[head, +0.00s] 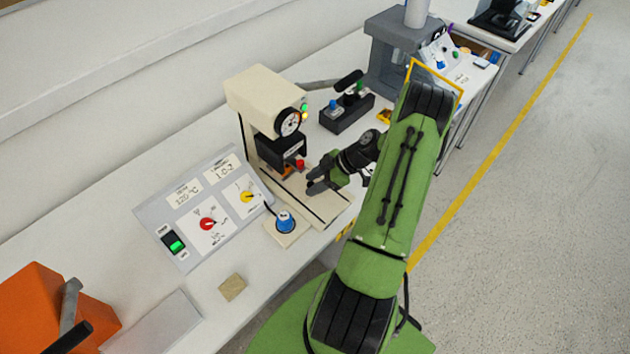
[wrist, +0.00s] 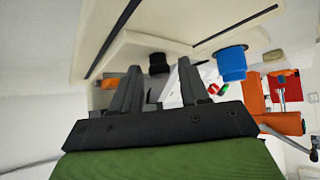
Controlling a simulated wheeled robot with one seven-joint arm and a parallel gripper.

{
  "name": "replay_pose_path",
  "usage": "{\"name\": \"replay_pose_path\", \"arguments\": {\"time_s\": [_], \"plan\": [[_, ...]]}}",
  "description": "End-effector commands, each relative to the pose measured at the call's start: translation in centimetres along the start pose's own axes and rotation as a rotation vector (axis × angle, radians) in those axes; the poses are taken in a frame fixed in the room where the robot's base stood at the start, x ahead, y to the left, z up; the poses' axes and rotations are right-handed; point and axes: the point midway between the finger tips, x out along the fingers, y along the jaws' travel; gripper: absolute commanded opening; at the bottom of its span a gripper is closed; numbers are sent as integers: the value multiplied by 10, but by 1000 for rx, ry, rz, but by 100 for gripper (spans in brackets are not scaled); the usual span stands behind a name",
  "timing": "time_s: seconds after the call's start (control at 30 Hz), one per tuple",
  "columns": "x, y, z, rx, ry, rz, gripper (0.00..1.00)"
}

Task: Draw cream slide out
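The cream slide (head: 322,206) lies at the foot of the cream press (head: 268,105) in the head view, with a dark line along its side. My gripper (head: 314,182) is just above it, fingers pointing left toward the press. In the wrist view, my gripper (wrist: 158,80) has its two dark fingers spread with a gap between them. A small black knob-like part (wrist: 158,62) shows beyond that gap, against a cream surface. I see nothing clearly held. I cannot tell whether the fingers touch the slide.
A blue knob (head: 285,222) on a cream block stands beside the slide; it also shows in the wrist view (wrist: 231,63). A control panel (head: 180,215) lies left, a black switch box (head: 347,112) behind. A small tan block (head: 232,287) lies in front.

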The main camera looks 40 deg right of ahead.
Motion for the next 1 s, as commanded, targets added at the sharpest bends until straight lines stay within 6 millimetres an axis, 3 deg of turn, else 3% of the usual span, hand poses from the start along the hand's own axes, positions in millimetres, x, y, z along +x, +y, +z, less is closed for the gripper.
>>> {"name": "replay_pose_path", "arguments": {"time_s": [0.03,0.27,0.63,1.0], "plan": [[0,0,0,0,0,0,36],[0,0,0,0,0,0,1],[-5,-6,6,3,-2,0,0],[-52,-73,56,4,-3,4,0]]}}
